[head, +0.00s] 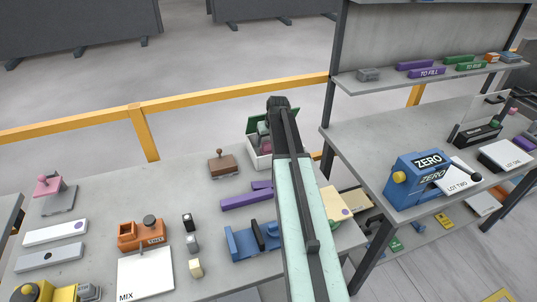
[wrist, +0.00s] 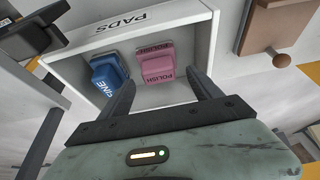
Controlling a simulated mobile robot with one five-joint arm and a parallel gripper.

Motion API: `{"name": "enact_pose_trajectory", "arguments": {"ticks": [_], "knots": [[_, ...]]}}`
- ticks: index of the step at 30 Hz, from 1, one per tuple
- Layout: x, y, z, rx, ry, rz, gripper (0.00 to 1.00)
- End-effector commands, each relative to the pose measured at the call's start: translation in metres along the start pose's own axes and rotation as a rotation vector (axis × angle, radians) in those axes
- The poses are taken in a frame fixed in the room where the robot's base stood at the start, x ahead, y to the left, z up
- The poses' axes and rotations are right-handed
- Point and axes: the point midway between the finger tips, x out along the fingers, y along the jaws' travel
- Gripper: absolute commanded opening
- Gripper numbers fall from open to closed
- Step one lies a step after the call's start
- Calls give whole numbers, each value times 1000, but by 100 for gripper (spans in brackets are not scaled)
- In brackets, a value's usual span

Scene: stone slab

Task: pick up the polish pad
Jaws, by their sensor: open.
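The polish pad (wrist: 158,66) is a pink block with a raised grip, marked POLISH. It lies in a white box (wrist: 205,40) marked PADS, to the right of a blue pad (wrist: 108,74) marked FINE. My gripper (wrist: 160,88) is open and empty in the wrist view, its two dark fingers reaching over the near wall of the box. The polish pad appears ahead, roughly between the fingers; contact cannot be told. In the head view my arm partly hides the white box (head: 258,160), and my gripper (head: 278,104) is over it.
A brown block with a knob (head: 221,164) stands left of the box; it also shows in the wrist view (wrist: 258,30). Purple pieces (head: 245,200) and a blue fixture (head: 250,240) lie nearer on the slab. A shelved bench (head: 400,150) stands to the right.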

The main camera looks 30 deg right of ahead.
Motion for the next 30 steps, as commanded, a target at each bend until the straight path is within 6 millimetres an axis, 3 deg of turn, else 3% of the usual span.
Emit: {"name": "enact_pose_trajectory", "arguments": {"ticks": [1,4,12,20,30], "knots": [[18,1,4,0,0,0,73],[34,2,4,0,0,0,73],[33,2,2,0,0,0,73],[33,2,2,1,0,0,3],[30,2,1,1,0,0,3]]}}
